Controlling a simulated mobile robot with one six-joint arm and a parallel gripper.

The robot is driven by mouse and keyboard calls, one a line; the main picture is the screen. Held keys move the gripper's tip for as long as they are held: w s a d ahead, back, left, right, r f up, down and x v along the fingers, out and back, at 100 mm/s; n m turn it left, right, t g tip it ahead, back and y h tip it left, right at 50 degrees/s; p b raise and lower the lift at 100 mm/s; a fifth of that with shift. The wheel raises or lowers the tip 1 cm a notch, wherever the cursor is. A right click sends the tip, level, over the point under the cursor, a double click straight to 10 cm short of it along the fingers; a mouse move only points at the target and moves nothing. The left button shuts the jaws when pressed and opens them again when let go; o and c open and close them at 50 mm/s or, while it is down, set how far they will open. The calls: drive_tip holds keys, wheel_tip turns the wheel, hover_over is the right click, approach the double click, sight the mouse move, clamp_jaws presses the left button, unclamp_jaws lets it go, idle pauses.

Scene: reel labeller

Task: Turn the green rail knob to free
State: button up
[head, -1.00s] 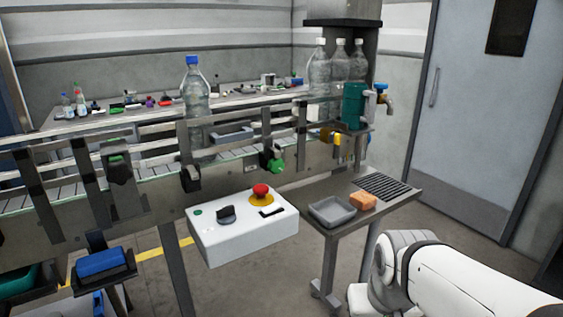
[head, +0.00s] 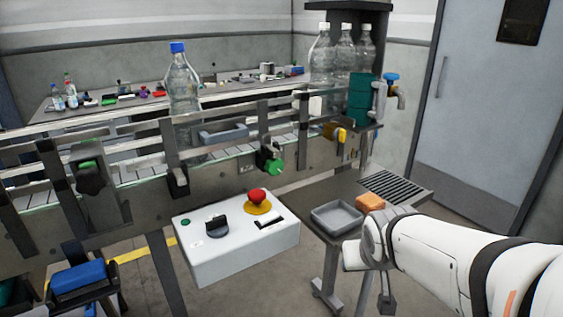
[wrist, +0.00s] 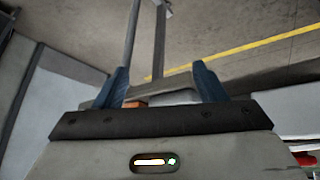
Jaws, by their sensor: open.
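The gripper's fingers are hard to make out there.
A white control box (head: 235,243) with a red button (head: 257,195) and a black dial stands below the knob. A side table holds a grey tray (head: 337,218) and an orange sponge (head: 370,201). A clear bottle (head: 182,95) with a blue cap stands on the conveyor.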

drive_tip(key=w+a+r+t, duration=0.1)
drive_tip(key=w+t, duration=0.1)
drive_tip(key=w, duration=0.2)
drive_tip(key=w+a+r+n+t+y, duration=0.1)
drive_tip(key=w, duration=0.3)
drive_tip(key=w+a+r+n+t, duration=0.1)
drive_tip(key=w+t, duration=0.1)
drive_tip(key=w, duration=0.2)
drive_tip(key=shift+w+a+r+t+y+b, duration=0.15)
drive_tip(key=shift+a+r+t+y+b, duration=0.15)
drive_tip(key=shift+a+y+b, duration=0.1)
drive_tip(key=w+a+r+n+t+y, duration=0.2)
drive_tip(key=w+a+y, duration=0.1)
drive_tip(key=w+a, duration=0.15)
drive_tip(key=n+t+y, duration=0.1)
drive_tip(key=n+y, duration=0.2)
drive_tip(key=y, duration=0.3)
approach(277, 167)
drive_tip(key=x, duration=0.9)
drive_tip(key=shift+w+a, duration=0.25)
drive_tip(key=shift+w, duration=0.05)
drive_tip(key=shift+c, duration=0.3)
drive_tip(key=c, duration=0.9)
drive_tip(key=shift+n+b, duration=0.3)
drive_tip(key=shift+b, duration=0.15)
